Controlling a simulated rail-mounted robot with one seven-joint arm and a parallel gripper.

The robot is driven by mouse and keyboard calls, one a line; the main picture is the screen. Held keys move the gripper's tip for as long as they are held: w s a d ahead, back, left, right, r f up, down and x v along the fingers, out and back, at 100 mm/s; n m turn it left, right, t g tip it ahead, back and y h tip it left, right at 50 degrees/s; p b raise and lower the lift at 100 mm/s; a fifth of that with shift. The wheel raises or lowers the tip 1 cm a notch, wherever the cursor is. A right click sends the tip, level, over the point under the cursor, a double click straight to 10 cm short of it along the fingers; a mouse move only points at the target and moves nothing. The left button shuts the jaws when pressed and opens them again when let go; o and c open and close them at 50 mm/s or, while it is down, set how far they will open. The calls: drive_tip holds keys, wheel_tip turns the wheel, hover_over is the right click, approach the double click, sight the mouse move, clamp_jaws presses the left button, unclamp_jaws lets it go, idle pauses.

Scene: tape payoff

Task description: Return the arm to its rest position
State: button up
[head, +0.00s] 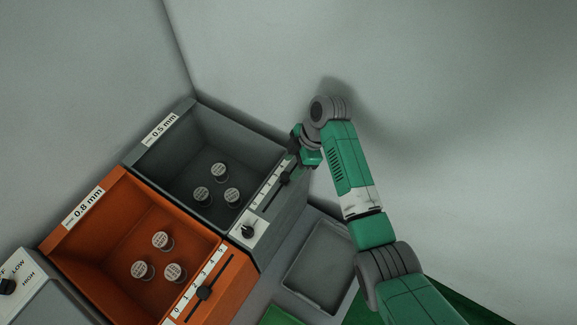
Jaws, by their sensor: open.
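My green and grey arm reaches up from the bottom right and bends over at its top. My gripper (297,160) points down at the right corner of the grey 0.5 mm box (262,142). It is open; its fingers are small and partly hidden by the wrist. Just below it is the black slider knob (284,179) on that box's scale. Whether the fingers touch the knob or the box edge I cannot tell. No held object shows.
An orange 0.8 mm box (85,230) stands lower left, with its own slider knob (204,292). Each box holds three small cylinders. A black dial (248,231) sits on the grey box's front. An empty grey tray (318,262) lies beside my arm. The upper right is clear.

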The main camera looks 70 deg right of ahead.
drive_tip(key=v, duration=0.3)
drive_tip(key=shift+r+p, duration=0.15)
drive_tip(key=shift+p, duration=0.2)
